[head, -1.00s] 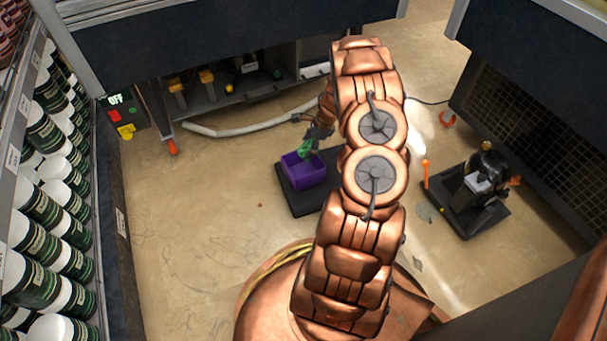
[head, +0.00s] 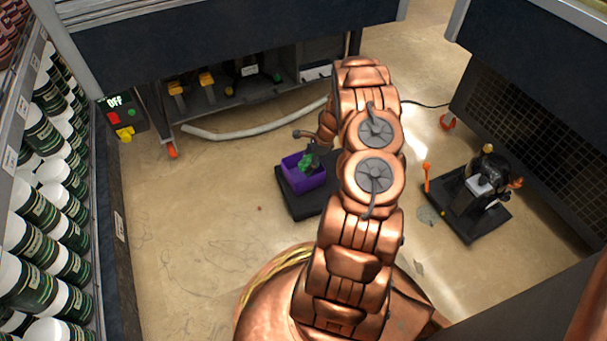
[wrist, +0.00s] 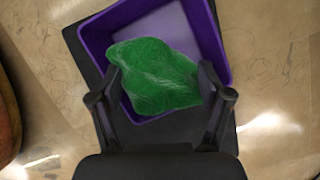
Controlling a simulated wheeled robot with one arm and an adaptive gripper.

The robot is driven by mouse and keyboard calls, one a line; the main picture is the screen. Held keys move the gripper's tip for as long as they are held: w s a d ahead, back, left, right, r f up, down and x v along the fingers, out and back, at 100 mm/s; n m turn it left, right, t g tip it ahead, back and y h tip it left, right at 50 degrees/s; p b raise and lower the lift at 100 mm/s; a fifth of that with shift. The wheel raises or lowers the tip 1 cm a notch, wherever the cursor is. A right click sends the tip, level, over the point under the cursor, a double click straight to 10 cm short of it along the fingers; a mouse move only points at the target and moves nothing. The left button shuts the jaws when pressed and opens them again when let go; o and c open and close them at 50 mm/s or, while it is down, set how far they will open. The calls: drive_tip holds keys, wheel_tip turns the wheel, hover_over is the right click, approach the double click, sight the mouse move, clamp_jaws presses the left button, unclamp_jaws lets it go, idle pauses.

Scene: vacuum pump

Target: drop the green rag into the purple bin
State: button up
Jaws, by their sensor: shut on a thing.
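The purple bin (head: 292,177) stands on a dark base on the floor, left of my arm in the head view. The wrist view looks down into the bin (wrist: 213,48). The green rag (head: 308,163) is at the bin's opening. In the wrist view the crumpled rag (wrist: 155,75) lies between the two fingers of my gripper (wrist: 160,90), which is shut on it. The fingers are over the near part of the bin. Whether the rag touches the bin's floor I cannot tell. My arm partly hides the gripper in the head view.
A black pump-like machine (head: 480,185) stands on a dark base at right. A white hose (head: 240,131) lies on the floor behind the bin. Shelves with several jars (head: 38,190) line the left side. A control box reads OFF (head: 116,103). The floor left of the bin is clear.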

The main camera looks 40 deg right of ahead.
drive_tip(key=o, duration=1.1)
drive_tip(key=shift+c, duration=0.2)
drive_tip(key=v, duration=1.2)
